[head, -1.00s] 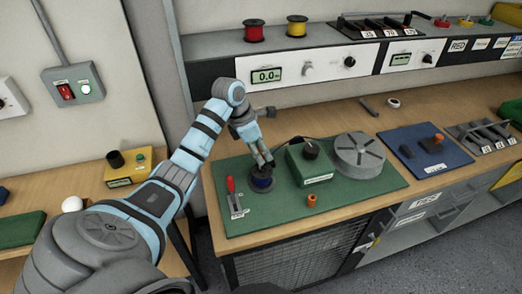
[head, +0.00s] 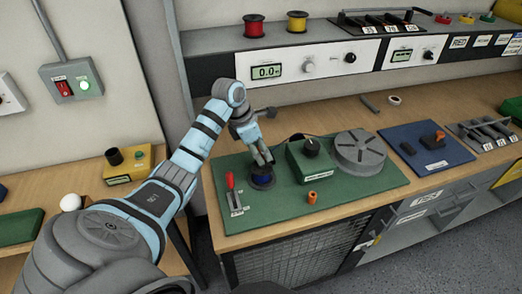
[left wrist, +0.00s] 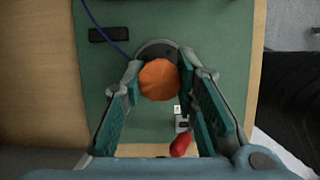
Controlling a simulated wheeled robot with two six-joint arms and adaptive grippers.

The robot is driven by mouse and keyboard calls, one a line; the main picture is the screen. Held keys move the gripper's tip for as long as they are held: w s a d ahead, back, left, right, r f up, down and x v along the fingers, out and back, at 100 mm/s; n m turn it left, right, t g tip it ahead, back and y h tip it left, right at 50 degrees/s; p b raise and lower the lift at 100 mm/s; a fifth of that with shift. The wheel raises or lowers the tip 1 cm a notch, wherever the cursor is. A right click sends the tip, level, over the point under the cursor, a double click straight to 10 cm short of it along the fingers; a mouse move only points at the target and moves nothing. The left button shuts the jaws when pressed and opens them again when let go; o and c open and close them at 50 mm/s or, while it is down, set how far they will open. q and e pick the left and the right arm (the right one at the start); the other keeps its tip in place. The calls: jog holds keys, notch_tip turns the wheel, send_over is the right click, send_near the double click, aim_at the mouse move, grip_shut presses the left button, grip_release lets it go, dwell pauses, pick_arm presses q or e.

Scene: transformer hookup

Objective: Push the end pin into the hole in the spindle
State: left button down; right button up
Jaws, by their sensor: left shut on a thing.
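My left gripper (head: 262,160) reaches down over the blue-sided spindle (head: 262,178) with the dark round base, on the green mat. In the left wrist view its two fingers (left wrist: 160,85) are closed in on an orange round-topped piece, apparently the end pin (left wrist: 158,80). The pin sits between the fingertips, over a dark ring that seems to be the spindle top. The pin covers the hole, so how deep it sits cannot be told. My right gripper does not show.
On the green mat (head: 345,205) are a red-handled lever (head: 230,181), a green box with a black knob (head: 310,160), a grey slotted disc (head: 360,152) and a small orange cylinder (head: 312,197). A blue mat (head: 455,157) lies to the right. A shelf with meters runs behind.

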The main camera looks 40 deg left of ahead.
pick_arm(q)
jog(key=shift+f+b, duration=1.05)
jog(key=shift+f, duration=0.4)
jog(key=c, duration=1.2)
grip_release()
jog(key=shift+r, duration=0.15)
notch_tip(320, 180, up, 5)
jog(key=p, duration=0.4)
